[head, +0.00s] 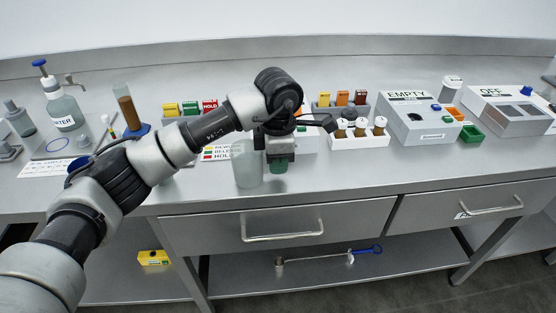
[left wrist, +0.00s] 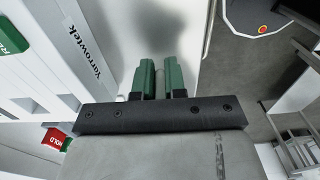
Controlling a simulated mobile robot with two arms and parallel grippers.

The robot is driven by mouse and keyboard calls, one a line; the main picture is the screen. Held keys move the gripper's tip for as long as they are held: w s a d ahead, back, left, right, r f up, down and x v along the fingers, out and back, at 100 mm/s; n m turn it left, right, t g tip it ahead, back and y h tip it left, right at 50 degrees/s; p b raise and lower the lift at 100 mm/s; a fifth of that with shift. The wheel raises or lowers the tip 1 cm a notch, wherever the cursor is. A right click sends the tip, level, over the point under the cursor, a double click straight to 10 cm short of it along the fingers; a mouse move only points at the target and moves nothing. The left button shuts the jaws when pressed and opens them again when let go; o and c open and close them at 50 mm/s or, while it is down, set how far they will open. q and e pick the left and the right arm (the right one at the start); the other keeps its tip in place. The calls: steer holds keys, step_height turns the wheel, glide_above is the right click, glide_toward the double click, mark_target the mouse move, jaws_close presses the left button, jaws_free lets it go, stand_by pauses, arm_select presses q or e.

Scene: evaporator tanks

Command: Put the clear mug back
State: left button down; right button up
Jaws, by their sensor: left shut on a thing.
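The clear mug (head: 247,171) is a pale, see-through cup near the front edge of the steel bench, upright in the head view. My left gripper (head: 278,166) points down just to the right of it, with its green fingertips against its side. In the left wrist view the fingertips (left wrist: 159,80) are close together with a narrow gap, shut on the mug, most likely by its handle. The mug's outline is too faint there to make out. I cannot tell whether its base touches the bench. My right gripper is not in view.
Behind stand a white rack of brown bottles (head: 359,133), colored tag holders (head: 190,108), a box marked EMPTY (head: 408,120) and one marked OFF (head: 505,112). A pump bottle (head: 64,108) and a brown cylinder (head: 127,108) stand left. The front right bench is clear.

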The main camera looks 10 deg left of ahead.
arm_select(q)
steer(key=c, duration=1.2)
jaws_free()
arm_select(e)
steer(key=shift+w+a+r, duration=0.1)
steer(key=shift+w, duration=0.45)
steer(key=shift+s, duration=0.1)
arm_select(q)
step_height(320, 180, up, 4)
step_height(320, 180, up, 8)
steer(key=shift+f, duration=0.25)
steer(key=shift+r, duration=0.35)
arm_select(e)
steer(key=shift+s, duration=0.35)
